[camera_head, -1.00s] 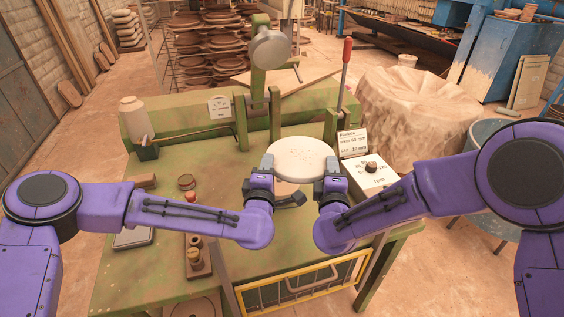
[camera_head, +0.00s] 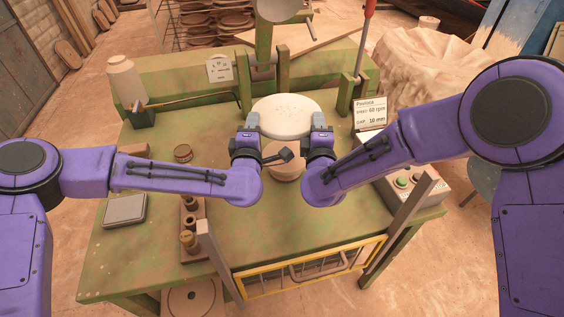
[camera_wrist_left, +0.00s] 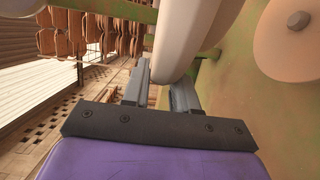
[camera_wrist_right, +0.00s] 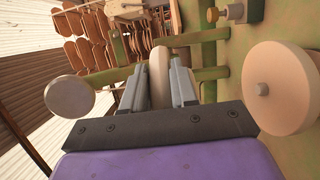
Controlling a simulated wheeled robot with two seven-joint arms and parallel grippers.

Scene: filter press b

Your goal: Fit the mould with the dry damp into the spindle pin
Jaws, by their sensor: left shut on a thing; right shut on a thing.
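The mould, a pale round disc with small specks on top (camera_head: 287,112), is held from both sides above the green bench. My left gripper (camera_head: 252,128) is shut on its left edge and my right gripper (camera_head: 322,130) on its right edge. The mould also shows between the fingers in the left wrist view (camera_wrist_left: 175,45) and right wrist view (camera_wrist_right: 160,75). The spindle head, a beige round plate (camera_head: 286,172), is apart from the mould, nearer to me in the head view. Its short central pin shows in the left wrist view (camera_wrist_left: 298,18) and right wrist view (camera_wrist_right: 262,88).
A round grey press head (camera_head: 280,8) hangs over the bench back, with a red-handled lever (camera_head: 369,10) to its right. A sign (camera_head: 369,114) and control box (camera_head: 412,182) stand right. A scale (camera_head: 125,209) and wooden stand with pieces (camera_head: 190,235) are left.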

